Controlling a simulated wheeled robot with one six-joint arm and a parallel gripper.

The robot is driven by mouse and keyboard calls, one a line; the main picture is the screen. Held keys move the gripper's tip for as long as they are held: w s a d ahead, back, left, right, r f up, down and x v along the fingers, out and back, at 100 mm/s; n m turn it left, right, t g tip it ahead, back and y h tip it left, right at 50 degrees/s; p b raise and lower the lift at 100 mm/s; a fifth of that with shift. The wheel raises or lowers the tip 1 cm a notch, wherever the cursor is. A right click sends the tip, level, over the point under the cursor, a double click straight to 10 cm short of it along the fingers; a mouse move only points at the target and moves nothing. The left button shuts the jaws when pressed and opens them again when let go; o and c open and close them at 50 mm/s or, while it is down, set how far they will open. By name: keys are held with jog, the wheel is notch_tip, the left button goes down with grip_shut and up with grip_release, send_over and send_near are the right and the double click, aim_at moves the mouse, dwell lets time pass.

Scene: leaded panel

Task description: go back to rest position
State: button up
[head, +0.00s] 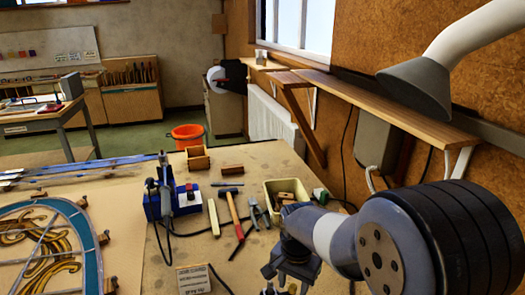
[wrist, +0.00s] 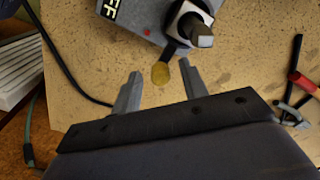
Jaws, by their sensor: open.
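My gripper (head: 284,286) is at the bottom of the head view, right of centre, low in the picture over the near right part of the bench. My arm reaches in from the right edge. In the wrist view my gripper (wrist: 160,84) shows two grey fingers spread apart. A grey box (wrist: 133,12) with "FF" lettering, a red dot and a dark knob-like part lies just beyond the fingertips. A yellowish rounded tab (wrist: 160,74) shows in the gap between the fingers. I cannot tell whether the fingers touch it.
The bench (head: 130,268) holds a leaded panel (head: 40,245), a blue soldering station (head: 153,206), a hammer (head: 235,215), a cream bin (head: 287,186) and a small block (head: 193,279). A lamp-like hood (head: 415,85) hangs at upper right near a wall shelf (head: 390,110).

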jog(key=shift+r, duration=0.1)
notch_tip(320, 180, up, 11)
notch_tip(320, 180, down, 10)
jog(key=shift+s+f, duration=0.1)
jog(key=shift+f, duration=0.15)
jog(key=shift+w+f, duration=0.2)
jog(key=shift+f, duration=0.15)
jog(key=w+n, duration=0.1)
jog(key=n, duration=0.1)
jog(key=w+a+n+p, duration=0.1)
jog(key=n, duration=0.2)
jog(key=w+a+n, duration=0.1)
jog(key=n, duration=0.1)
jog(key=shift+r+n, duration=0.1)
jog(key=shift+n, duration=0.3)
jog(key=w+a+r+n, duration=0.1)
jog(key=a+r+n, duration=0.2)
jog(key=r+n, duration=0.4)
jog(key=shift+a+r+p, duration=0.25)
jog(key=shift+r+p, duration=0.15)
jog(key=shift+r, duration=0.3)
